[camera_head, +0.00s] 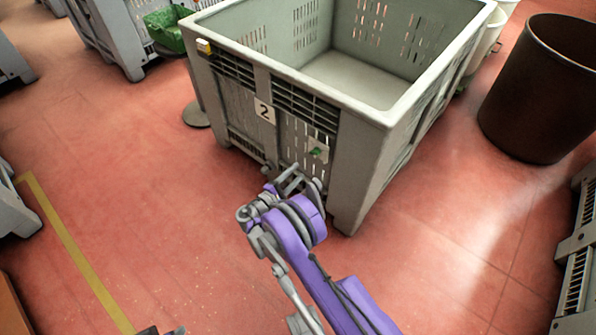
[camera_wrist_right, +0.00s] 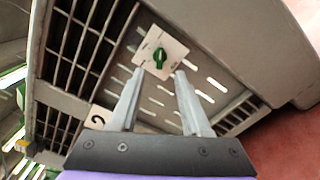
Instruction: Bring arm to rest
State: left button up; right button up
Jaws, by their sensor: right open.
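My right arm (camera_head: 315,255) is purple and reaches up from the bottom of the head view. Its gripper (camera_head: 291,178) is in front of the near side of a large grey crate (camera_head: 385,170). In the right wrist view the right gripper (camera_wrist_right: 157,85) has its two fingers apart with nothing between them. Ahead of the fingertips, a green knob (camera_wrist_right: 160,57) sits on a pale plate (camera_wrist_right: 172,44) fixed to the crate's slatted side. The knob also shows in the head view (camera_head: 318,152). I cannot tell whether the fingers touch the plate.
The crate carries a label "2" (camera_head: 264,111) and is empty where its floor shows. A dark brown bin (camera_head: 530,95) stands at the right. Another grey crate (camera_head: 112,35) stands at the upper left beside a green object (camera_head: 165,30).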

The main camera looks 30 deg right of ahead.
jog(key=shift+r, duration=0.1)
dwell(0.3)
jog(key=s+r+m+g+y, duration=0.3)
jog(key=s+r+m+y, duration=0.2)
jog(key=s+r+y, duration=0.5)
jog(key=s+a+r+m+y, duration=0.2)
jog(key=s+a, duration=0.2)
jog(key=s, duration=0.4)
jog(key=s+a+r+m+y, duration=0.1)
jog(key=s+a+m+y, duration=0.15)
jog(key=s, duration=0.55)
jog(key=s+a+r+m+y, duration=0.15)
jog(key=s+a, duration=0.25)
jog(key=s, duration=0.4)
pick_arm(q)
notch_tip(320, 180, up, 27)
jog(key=w+t+p, duration=0.1)
jog(key=p, duration=2.2)
jog(key=shift+p, duration=0.35)
pick_arm(e)
notch_tip(320, 180, up, 27)
jog(key=w+t, duration=0.1)
jog(key=shift+a+r+n+y, duration=0.2)
jog(key=shift+a+n+y, duration=0.05)
jog(key=shift+n+y, duration=0.05)
